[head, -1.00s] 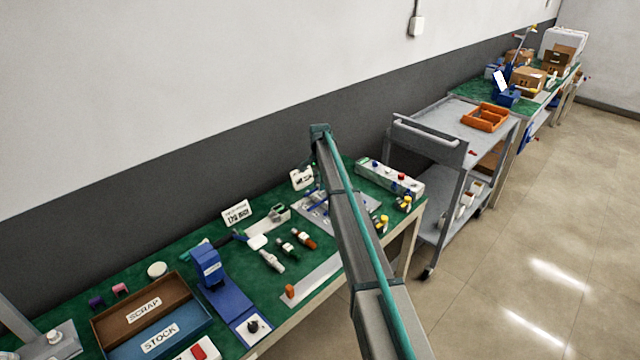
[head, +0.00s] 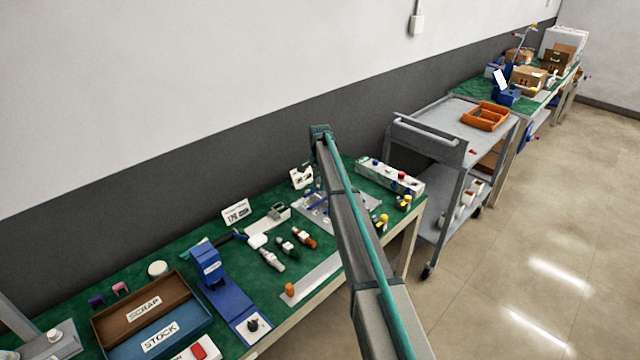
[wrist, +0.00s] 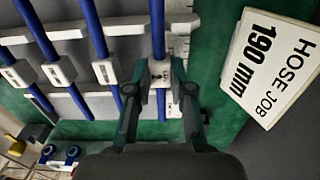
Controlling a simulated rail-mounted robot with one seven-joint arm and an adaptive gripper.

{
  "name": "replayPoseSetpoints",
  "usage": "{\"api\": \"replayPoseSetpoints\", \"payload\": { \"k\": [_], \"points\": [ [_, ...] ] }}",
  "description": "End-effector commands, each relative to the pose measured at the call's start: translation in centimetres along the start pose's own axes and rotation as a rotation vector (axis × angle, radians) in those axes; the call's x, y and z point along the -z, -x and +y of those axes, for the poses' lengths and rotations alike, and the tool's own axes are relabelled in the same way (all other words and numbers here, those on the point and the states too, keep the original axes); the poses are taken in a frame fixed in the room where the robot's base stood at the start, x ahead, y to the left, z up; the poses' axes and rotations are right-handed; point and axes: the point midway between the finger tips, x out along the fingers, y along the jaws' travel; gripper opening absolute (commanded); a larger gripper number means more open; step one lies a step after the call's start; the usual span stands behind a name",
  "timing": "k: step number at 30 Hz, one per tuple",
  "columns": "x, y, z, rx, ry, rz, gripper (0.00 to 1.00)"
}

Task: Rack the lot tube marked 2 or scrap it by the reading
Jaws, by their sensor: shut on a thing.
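My gripper (wrist: 160,85) is shut on a blue tube (wrist: 158,22) in the wrist view, at a white tag (wrist: 160,72) on it. The mark on this tag is not readable. Several more blue tubes (wrist: 92,25) with white tags (wrist: 105,72) stand in a row to its left, across pale rack bars (wrist: 72,33). A card (wrist: 272,65) reading HOSE JOB 190 mm is to the right. In the head view my arm hides the gripper. The brown SCRAP tray (head: 110,323) and the blue STOCK tray (head: 200,322) sit at the lower left.
A blue press-like device (head: 225,290) stands right of the trays. Several small fittings (head: 287,246) lie mid-bench. A white box with coloured buttons (head: 378,177) is at the bench's far end. A grey cart (head: 440,120) stands beyond it.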

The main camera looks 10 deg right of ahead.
Motion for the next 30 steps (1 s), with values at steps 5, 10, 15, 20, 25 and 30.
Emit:
{"api": "replayPoseSetpoints", "payload": {
  "k": [5,10,15,20,25,30],
  "points": [
    [0.00,-0.49,-0.01,0.000,0.000,0.000,0.00],
    [0.01,-0.60,-0.01,0.000,0.000,0.000,0.00],
    [0.01,-0.59,-0.01,0.000,0.000,0.000,0.25],
    [0.01,-0.59,-0.01,0.000,0.000,0.000,0.51],
    [0.01,-0.58,-0.01,0.000,0.000,0.000,0.51],
    [0.01,-0.44,-0.01,0.001,0.000,0.000,0.51]
  ]
}}
